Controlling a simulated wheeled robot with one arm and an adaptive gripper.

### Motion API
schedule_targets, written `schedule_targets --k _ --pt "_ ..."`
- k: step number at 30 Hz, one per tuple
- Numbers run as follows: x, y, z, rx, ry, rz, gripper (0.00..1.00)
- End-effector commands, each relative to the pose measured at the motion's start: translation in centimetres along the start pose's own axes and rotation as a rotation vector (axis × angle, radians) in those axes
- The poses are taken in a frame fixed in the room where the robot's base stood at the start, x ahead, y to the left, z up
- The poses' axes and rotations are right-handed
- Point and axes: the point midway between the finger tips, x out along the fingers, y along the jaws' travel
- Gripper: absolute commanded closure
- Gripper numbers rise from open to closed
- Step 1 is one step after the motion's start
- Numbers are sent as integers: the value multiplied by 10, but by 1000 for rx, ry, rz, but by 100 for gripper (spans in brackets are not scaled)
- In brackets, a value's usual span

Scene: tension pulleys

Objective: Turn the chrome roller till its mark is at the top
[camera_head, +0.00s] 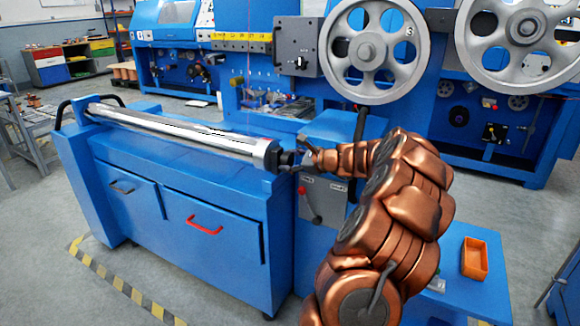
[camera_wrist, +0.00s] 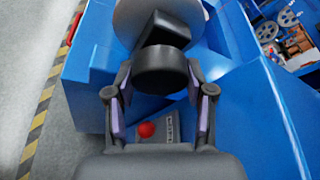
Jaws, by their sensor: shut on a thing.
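The chrome roller (camera_head: 180,130) lies across the top of a blue machine (camera_head: 150,160), with a wider collar (camera_head: 266,154) at its right end. A thin dark line runs along its visible side; I cannot tell whether it is the mark or a reflection. My gripper (camera_head: 300,161) is at the right end of the roller. In the wrist view, my gripper (camera_wrist: 160,85) has a finger on each side of a round black end piece (camera_wrist: 160,70) and is shut on it. Behind it are a black block and the grey roller end (camera_wrist: 130,20).
An orange bin (camera_head: 474,258) sits on a blue surface at the right. Large grey wheels (camera_head: 372,48) stand behind my arm.

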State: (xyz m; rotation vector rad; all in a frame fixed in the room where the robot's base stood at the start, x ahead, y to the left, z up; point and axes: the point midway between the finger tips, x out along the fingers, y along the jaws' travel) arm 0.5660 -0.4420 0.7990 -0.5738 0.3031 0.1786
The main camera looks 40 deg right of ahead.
Motion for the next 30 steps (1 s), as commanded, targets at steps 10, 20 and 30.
schedule_targets --k 10,20,30 --pt "0 0 1 -93 -1 -38 81" --pt "0 0 1 -92 0 -37 40" --pt "0 0 0 -91 0 -38 21"
